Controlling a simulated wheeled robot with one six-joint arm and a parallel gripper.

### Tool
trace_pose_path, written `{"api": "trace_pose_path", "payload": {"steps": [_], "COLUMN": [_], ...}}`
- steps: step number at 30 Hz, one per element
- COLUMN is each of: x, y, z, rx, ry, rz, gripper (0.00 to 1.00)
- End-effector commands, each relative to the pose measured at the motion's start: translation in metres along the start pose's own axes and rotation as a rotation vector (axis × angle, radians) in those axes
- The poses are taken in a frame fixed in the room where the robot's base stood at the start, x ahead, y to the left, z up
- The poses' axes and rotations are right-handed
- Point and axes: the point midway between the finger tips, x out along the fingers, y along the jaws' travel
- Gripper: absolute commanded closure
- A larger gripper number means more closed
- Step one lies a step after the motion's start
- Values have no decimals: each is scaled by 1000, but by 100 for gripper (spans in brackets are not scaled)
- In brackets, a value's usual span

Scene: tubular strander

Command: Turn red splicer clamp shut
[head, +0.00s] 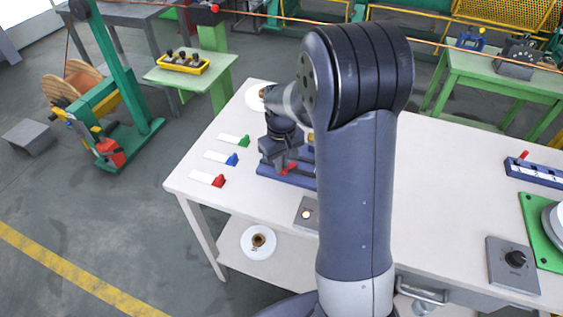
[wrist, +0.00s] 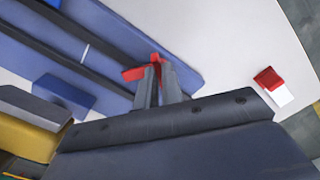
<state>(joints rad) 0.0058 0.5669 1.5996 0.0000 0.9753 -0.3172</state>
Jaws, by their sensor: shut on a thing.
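The red splicer clamp (head: 288,169) is a small red lever on the blue splicer base (head: 267,171), on the white table. It also shows in the wrist view (wrist: 134,74), at the edge of the blue base (wrist: 115,33). My gripper (head: 282,160) is over the left end of the splicer. In the wrist view my gripper's fingertips (wrist: 157,75) are shut on the red lever, with red showing on both sides of them. My arm hides much of the splicer in the head view, and the fingers hide the lever's middle.
Green (head: 243,141), blue (head: 232,159) and red (head: 218,180) tagged pieces lie left of the splicer. A grey box with a button (head: 307,214) is in front of it. A numbered blue block (head: 536,173) and a grey knob box (head: 513,264) are at right. The table's left front is clear.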

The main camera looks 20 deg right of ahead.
Motion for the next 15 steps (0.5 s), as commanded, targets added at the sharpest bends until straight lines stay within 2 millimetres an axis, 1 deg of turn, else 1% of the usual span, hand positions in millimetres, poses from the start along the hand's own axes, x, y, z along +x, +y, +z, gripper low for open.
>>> {"api": "trace_pose_path", "payload": {"steps": [6,15], "x": [0,0], "y": [0,0], "z": [0,0], "rx": [-203,-448], "ry": [0,0], "rz": [0,0], "gripper": [100,100]}}
